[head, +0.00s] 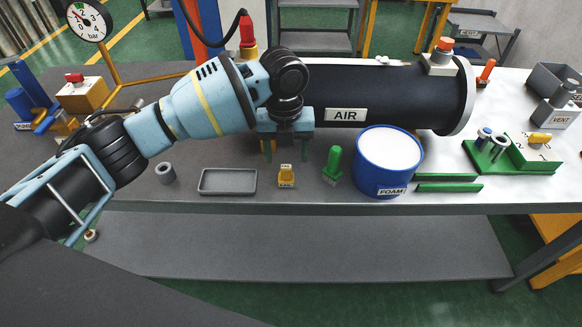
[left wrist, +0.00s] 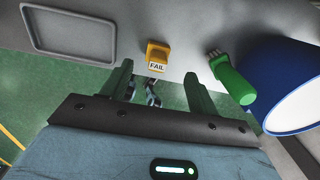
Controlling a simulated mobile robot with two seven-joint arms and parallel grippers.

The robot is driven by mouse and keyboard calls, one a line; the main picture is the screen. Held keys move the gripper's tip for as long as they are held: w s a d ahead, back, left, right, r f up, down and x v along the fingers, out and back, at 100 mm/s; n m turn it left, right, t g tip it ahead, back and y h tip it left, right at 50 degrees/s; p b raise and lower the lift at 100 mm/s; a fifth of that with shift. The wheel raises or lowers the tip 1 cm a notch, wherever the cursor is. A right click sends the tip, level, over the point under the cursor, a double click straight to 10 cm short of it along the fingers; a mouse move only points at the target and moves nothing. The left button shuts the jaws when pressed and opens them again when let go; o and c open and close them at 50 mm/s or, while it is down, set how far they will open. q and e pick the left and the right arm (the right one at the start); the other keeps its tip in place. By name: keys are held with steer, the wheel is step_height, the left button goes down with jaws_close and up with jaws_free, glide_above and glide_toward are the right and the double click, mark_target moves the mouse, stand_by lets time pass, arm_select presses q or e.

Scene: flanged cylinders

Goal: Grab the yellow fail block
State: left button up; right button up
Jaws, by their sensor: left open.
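My right gripper is in neither view.
The grey tray (head: 228,191) is left of the block. A black AIR cylinder (head: 400,92) lies behind. A small grey ring (head: 165,173) stands farther left.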

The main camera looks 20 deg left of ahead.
mark_target(286, 166)
arm_select(q)
steer(key=shift+w+a+r, duration=0.1)
steer(key=shift+a+r, duration=0.15)
steer(key=shift+r, duration=0.3)
step_height(286, 166, down, 3)
steer(key=shift+r, duration=0.2)
steer(key=shift+s+f, duration=0.25)
steer(key=shift+f, duration=0.3)
step_height(286, 166, down, 4)
steer(key=shift+d+f, duration=0.1)
steer(key=shift+d, duration=0.05)
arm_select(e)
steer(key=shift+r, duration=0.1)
arm_select(q)
steer(key=c, duration=1.2)
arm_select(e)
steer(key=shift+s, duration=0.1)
